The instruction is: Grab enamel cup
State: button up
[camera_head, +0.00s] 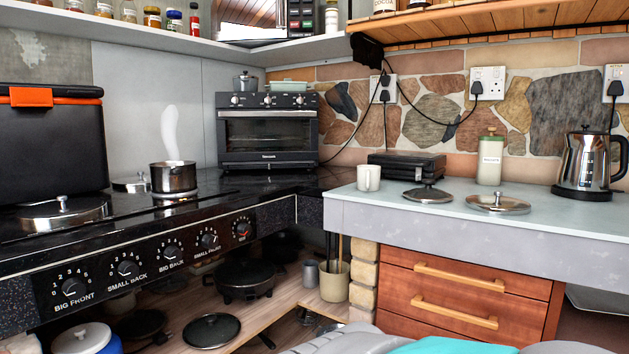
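A small pale cream cup (368,178), which looks like the enamel cup, stands upright on the light countertop (460,206) near its left end. Its handle is hard to make out at this size. It stands in front of a flat black appliance (407,165) and to the left of a loose pan lid (428,195). Nothing hides its front. I cannot make out my gripper in this view; only grey and teal rounded shapes show at the bottom edge, probably parts of my own body.
Another lid (498,203), a pale jar (490,160) and a steel kettle (585,165) stand farther right on the counter. A black stove (150,235) with a steaming pot (174,178) lies left. A wooden shelf (480,28) hangs above. Drawers (460,295) sit below.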

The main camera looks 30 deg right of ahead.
aim_at(368, 176)
jog(key=z, duration=1.25)
